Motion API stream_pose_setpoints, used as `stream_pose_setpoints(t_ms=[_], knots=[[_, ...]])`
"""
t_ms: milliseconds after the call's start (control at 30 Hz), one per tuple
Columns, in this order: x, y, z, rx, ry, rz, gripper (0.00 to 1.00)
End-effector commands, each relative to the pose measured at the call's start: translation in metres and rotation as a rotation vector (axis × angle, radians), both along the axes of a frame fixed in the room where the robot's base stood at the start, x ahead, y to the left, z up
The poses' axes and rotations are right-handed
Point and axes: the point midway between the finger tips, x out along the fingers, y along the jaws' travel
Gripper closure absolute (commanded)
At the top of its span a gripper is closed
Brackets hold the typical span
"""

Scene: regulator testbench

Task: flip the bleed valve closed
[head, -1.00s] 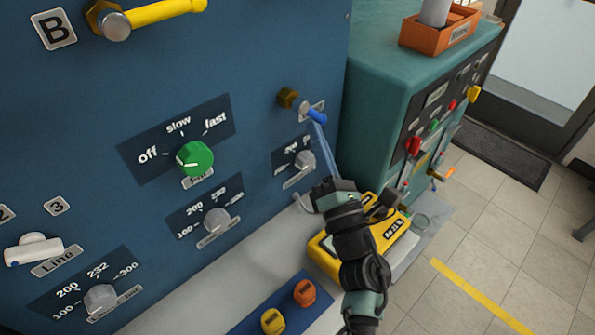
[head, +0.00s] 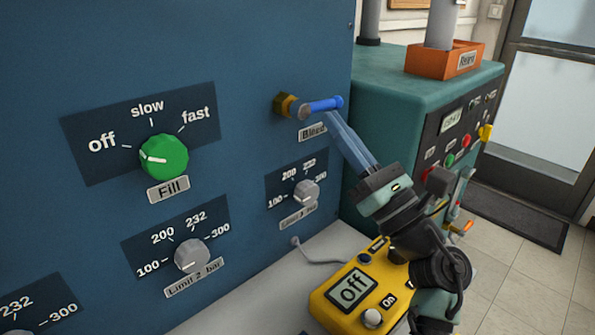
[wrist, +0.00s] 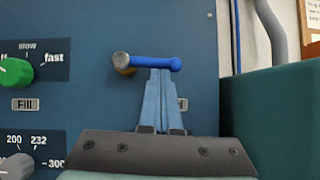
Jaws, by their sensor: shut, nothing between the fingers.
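The bleed valve has a brass body (head: 284,104) on the blue panel and a blue lever (head: 324,104). The lever lies about level, pointing right along the panel, just above the "Bleed" label (head: 312,133). In the wrist view the lever (wrist: 153,63) also lies level, with its grey pivot end at the left. My gripper (head: 335,121) is shut and empty. Its fingertips are right below the lever, close to its middle and outer end; they look to be touching it, though I cannot be sure. In the wrist view the gripper (wrist: 160,74) partly covers the label.
A green Fill knob (head: 164,157) and grey limit knobs (head: 307,193) sit on the panel to the left and below. A yellow meter (head: 350,298) reading "off" stands under my arm. A teal cabinet (head: 405,85) with an orange box (head: 444,59) is at right.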

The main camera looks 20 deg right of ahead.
Motion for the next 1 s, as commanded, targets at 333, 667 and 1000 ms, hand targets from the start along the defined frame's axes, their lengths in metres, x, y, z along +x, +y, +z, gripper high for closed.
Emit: stream_pose_setpoints(t_ms=[333, 667, 1000], knots=[[0.0, 0.0, 0.003, 0.002, 0.0, 0.001, 1.0], [0.0, 0.0, 0.002, 0.003, 0.0, 0.002, 1.0], [0.004, 0.009, -0.035, 0.004, 0.001, 0.005, 1.0]])
